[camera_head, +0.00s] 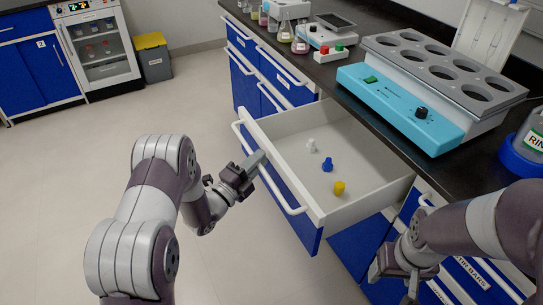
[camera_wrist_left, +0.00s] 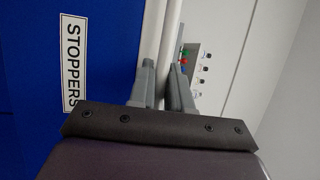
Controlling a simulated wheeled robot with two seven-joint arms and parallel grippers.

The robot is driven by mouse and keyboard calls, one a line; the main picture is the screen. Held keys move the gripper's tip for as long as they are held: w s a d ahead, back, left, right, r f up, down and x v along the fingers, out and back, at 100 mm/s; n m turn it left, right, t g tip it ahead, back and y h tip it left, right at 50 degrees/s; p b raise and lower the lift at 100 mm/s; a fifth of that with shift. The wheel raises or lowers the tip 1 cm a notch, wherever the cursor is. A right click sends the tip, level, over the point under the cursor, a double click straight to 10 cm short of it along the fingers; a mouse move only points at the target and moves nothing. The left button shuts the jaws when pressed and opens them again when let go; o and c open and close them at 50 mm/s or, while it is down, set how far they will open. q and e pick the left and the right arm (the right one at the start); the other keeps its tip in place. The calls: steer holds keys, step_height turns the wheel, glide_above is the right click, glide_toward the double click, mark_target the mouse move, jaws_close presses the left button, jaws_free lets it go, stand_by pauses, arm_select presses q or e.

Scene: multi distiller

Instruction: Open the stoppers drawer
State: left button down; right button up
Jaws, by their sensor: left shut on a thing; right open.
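The stoppers drawer stands pulled out from the counter, with its white box (camera_head: 345,205) and blue front (camera_head: 284,196) showing in the head view. A white stopper (camera_head: 311,146), a blue stopper (camera_head: 327,164) and a yellow stopper (camera_head: 339,188) lie inside, apart from each other. A long white handle (camera_head: 268,178) runs along the front. My left gripper (camera_head: 257,163) is shut on this handle; its grey fingers (camera_wrist_left: 163,88) close around it in the left wrist view, beside the STOPPERS label (camera_wrist_left: 74,64). My right gripper (camera_head: 405,276) is open and empty by the lower cabinet front.
More blue drawers (camera_head: 275,90) stand beyond the open one. Bare floor (camera_head: 110,125) lies to the left, with a grey bin (camera_head: 154,62) at the back.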

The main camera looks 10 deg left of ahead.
arm_select(q)
steer(key=shift+s+a, duration=0.35)
steer(key=shift+a, duration=0.1)
steer(key=c, duration=1.4)
jaws_free()
steer(key=v, duration=1.2)
steer(key=shift+s+a, duration=0.15)
steer(key=shift+s, duration=0.15)
